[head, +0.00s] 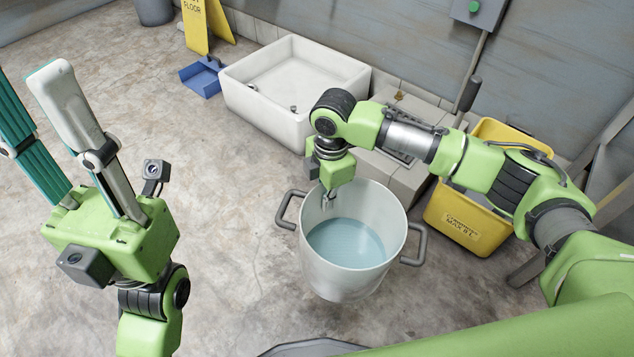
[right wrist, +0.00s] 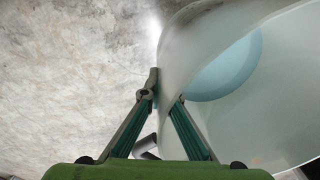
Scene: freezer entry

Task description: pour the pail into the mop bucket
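The pail (head: 325,265) is a pale metal pot with two grey side handles, holding blue water (head: 346,243). It looks upright, in the middle of the head view; I cannot tell if it touches the floor. My right gripper (head: 328,200) points down at its rim. In the right wrist view the gripper (right wrist: 165,92) has one finger on each side of the pail's wall (right wrist: 235,130), closed in on it. The yellow mop bucket (head: 465,220) stands right of the pail, partly hidden behind my right arm. My left gripper (head: 25,85) is open and empty, fingers up, at the left.
A white basin (head: 265,100) stands on the floor behind the pail, with a tiled ledge beside it. A blue dustpan (head: 200,80) and a yellow floor sign (head: 196,25) are at the back left. The floor left of the pail is clear.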

